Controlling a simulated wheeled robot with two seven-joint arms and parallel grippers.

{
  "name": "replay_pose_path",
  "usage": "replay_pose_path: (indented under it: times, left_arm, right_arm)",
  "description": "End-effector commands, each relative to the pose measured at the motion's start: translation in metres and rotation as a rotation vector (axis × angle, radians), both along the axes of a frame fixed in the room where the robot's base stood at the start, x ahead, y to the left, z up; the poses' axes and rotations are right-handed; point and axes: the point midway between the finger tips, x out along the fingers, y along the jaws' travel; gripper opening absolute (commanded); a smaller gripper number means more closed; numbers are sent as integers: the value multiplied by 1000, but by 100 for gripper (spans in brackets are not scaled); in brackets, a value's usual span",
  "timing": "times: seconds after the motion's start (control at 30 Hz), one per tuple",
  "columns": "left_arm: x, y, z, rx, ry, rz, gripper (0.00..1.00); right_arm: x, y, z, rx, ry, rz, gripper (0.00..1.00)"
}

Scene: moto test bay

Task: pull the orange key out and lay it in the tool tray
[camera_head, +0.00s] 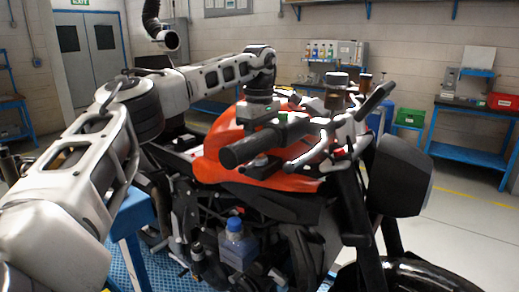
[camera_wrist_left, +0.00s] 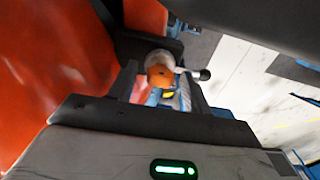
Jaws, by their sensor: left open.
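The orange key (camera_wrist_left: 159,76) shows in the left wrist view as a rounded orange piece at a pale round fitting. My left gripper (camera_wrist_left: 160,88) is open, with its dark fingers on either side of the key. Whether the fingers touch it I cannot tell. In the head view my left arm reaches over the orange motorcycle tank (camera_head: 215,150), with the gripper pointing down near the handlebar; its fingertips and the key are hidden there. I cannot make out the tool tray in either view. My right gripper is not in view.
A black handlebar grip (camera_head: 245,148) lies close to my left gripper, and a dark headlight (camera_head: 401,175) is at the right. A blue-capped bottle (camera_head: 237,243) is below the tank. A blue bench (camera_head: 470,152) with a red box (camera_head: 503,102) stands at the back right.

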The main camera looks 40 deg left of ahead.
Motion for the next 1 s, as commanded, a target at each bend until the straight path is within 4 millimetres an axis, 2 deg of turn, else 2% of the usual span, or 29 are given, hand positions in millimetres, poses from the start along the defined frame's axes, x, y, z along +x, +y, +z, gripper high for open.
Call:
replay_pose_path:
  times: [0.9,0.93,1.0]
  left_arm:
    - [0,0,0,0,-1,1,49]
    - [0,0,0,0,-1,1,46]
    - [0,0,0,0,-1,1,27]
  right_arm:
    - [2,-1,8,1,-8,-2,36]
    - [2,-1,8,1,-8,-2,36]
    - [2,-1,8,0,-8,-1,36]
